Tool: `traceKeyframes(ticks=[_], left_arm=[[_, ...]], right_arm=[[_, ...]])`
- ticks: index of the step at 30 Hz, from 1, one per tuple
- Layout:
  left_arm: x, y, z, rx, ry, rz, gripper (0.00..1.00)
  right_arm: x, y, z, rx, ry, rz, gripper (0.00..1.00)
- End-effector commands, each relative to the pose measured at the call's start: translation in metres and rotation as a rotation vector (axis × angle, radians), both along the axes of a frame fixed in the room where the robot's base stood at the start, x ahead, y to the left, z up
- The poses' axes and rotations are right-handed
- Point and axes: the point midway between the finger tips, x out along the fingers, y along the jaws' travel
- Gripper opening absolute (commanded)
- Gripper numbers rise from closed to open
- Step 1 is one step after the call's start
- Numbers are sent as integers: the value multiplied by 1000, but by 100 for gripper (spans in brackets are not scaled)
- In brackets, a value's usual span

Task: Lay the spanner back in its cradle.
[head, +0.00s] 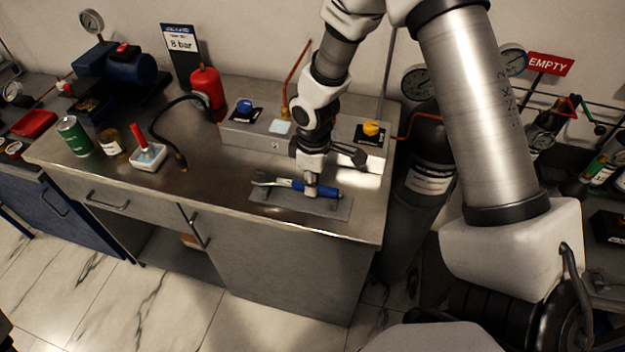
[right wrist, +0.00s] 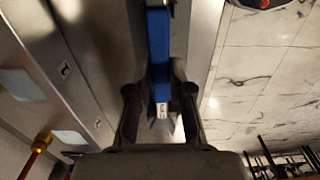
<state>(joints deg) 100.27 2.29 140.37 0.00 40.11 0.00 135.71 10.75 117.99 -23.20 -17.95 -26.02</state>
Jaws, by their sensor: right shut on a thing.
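The spanner (head: 298,185) has a blue handle and a bare metal open end pointing left. My right gripper (head: 311,190) points down and is shut on its handle. In the right wrist view the blue handle (right wrist: 158,50) runs between the two dark fingers (right wrist: 158,105). The cradle (head: 335,208), a flat grey plate near the bench's front edge, lies directly under the spanner. I cannot tell whether the spanner touches it or hangs just above. The handle and fingers hide part of the cradle. My left gripper is not in view.
A metal box (head: 260,135) with a blue knob (head: 244,105) and a yellow knob (head: 371,129) stands behind the cradle. A dark gas cylinder (head: 428,165) stands right of the bench.

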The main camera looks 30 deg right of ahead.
Motion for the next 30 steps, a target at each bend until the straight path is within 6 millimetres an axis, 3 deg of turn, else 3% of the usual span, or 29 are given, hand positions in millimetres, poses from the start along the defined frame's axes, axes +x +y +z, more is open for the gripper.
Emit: traceKeyframes(ticks=[30], left_arm=[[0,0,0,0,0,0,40]], right_arm=[[-1,0,-9,0,0,-1,0]])
